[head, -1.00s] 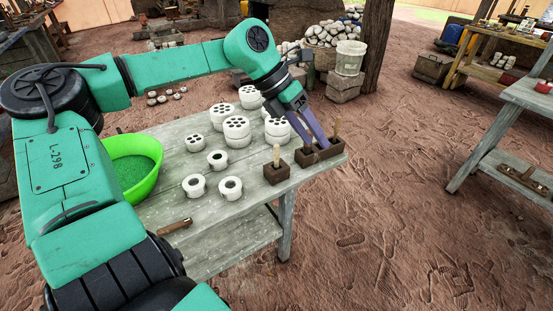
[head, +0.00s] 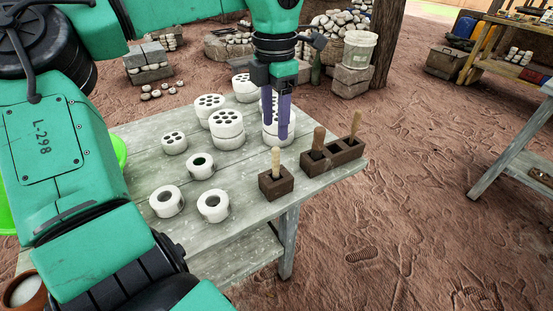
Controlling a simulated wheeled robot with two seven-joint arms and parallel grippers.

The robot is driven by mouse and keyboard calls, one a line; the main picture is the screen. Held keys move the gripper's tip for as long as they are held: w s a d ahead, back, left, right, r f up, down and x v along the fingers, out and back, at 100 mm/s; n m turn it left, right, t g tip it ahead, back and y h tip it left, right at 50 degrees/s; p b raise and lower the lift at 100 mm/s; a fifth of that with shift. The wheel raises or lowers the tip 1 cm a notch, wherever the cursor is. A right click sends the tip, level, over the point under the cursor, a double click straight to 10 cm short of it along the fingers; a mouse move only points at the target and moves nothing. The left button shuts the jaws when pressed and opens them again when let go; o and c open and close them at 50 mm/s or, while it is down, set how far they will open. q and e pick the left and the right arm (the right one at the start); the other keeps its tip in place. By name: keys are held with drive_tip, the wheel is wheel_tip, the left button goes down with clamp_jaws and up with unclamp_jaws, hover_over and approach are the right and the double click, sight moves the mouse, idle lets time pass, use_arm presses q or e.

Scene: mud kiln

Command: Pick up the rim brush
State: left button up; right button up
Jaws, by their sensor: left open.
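Three wooden handles stand in brown holders near the table's right end; I cannot tell which is the rim brush. One handle (head: 276,160) stands upright in a small block (head: 277,187). Two others, a middle handle (head: 318,139) and a slightly tilted right handle (head: 355,124), stand in a longer block (head: 346,155), with an empty slot between them. Their lower ends are hidden in the blocks. My left gripper (head: 276,130) points down, open and empty, its purple fingers in front of white perforated pieces and left of the long block. My right gripper is not in view.
White perforated cylinders (head: 227,130) stand in stacks close by the left gripper. White rings (head: 213,205) lie nearer on the wooden table (head: 235,235). A green bowl (head: 120,150) is mostly hidden behind my left arm. Another table stands at the right.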

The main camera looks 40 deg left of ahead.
sight(276, 170)
use_arm(q)
wheel_tip(276, 170, down, 12)
drive_tip(key=shift+d+f+b, duration=0.15)
drive_tip(key=shift+b, duration=0.5)
drive_tip(key=shift+s, duration=0.1)
clamp_jaws()
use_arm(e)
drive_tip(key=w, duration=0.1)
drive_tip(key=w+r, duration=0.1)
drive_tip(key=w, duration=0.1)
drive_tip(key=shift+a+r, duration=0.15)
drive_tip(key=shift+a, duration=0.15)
